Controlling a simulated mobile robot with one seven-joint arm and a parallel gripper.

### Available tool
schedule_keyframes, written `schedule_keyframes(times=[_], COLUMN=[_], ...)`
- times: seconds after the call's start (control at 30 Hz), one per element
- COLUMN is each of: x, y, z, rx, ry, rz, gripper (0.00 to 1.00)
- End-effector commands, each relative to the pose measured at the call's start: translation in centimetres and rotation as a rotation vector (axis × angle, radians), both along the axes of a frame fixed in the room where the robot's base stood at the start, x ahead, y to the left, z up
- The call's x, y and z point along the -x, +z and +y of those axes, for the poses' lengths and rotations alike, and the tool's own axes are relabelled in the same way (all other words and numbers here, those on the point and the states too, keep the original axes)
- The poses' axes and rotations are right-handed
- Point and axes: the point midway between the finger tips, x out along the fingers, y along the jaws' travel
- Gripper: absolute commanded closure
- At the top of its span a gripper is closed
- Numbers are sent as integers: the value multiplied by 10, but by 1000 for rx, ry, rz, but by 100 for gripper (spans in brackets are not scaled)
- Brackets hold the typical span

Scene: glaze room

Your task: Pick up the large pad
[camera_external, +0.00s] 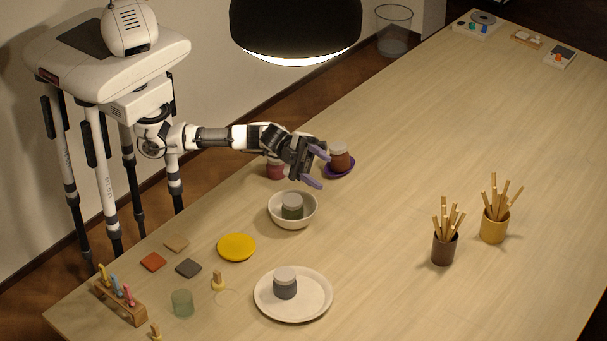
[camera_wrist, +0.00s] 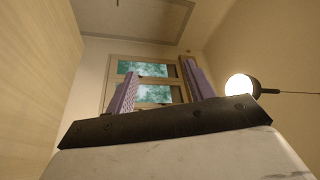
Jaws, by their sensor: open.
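Three small flat square pads lie on the near left part of the table: a tan one (camera_external: 176,244), an orange-red one (camera_external: 152,262) and a dark grey one (camera_external: 188,268). They look close in size, and I cannot tell which is the large pad. My gripper (camera_external: 316,167) is open and empty, with purple fingers.
A white bowl (camera_external: 275,218) and a white plate (camera_external: 318,300) hold jars. A lamp (camera_external: 296,28) hangs above. The table's middle is clear.

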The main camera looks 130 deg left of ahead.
Motion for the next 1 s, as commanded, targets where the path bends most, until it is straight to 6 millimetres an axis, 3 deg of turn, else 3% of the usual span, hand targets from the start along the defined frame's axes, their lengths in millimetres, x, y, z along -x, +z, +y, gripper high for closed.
schedule_keyframes(times=[0.1, 0.2, 0.27, 0.43, 0.6, 0.7, 0.87, 1.0], x=[-7, 4, 18, 88, 158, 183, 198, 198], y=[-48, -96, -125, -186, -212, -215, -223, -246], z=[-40, -76, -97, -146, -166, -169, -170, -171], rx=[16, -10, -44, -214, -417, -503, -559, -562], ry=[-3, -13, -23, -69, -119, -138, -149, -149], rz=[284, 553, 715, 1146, 1450, 1548, 1605, 1608], gripper=[46, 46, 46, 46, 46, 46, 46, 46])
